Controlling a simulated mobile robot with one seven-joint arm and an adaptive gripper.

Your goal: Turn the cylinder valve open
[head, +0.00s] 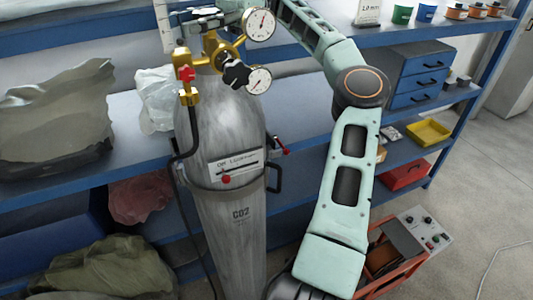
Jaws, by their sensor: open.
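A grey CO2 cylinder (225,150) stands upright left of centre, held by a strap with a small tag. Brass valve and regulator fittings (215,50) sit on its top, with two round gauges (260,25), a black star-shaped knob (236,74) and a red knob (186,73) on the left branch. My gripper (203,18) is at the top edge, over the cylinder's top, and partly out of frame. It is open. It covers the uppermost part of the valve, so I cannot tell whether it touches the valve or how far the valve is turned.
Blue shelving (300,130) stands behind the cylinder. Plastic bags and a dark bin (60,160) are on the left. A blue drawer unit (415,80), a yellow tray (428,131) and a red-framed machine (395,255) are on the right. A black hose (200,230) hangs down the cylinder.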

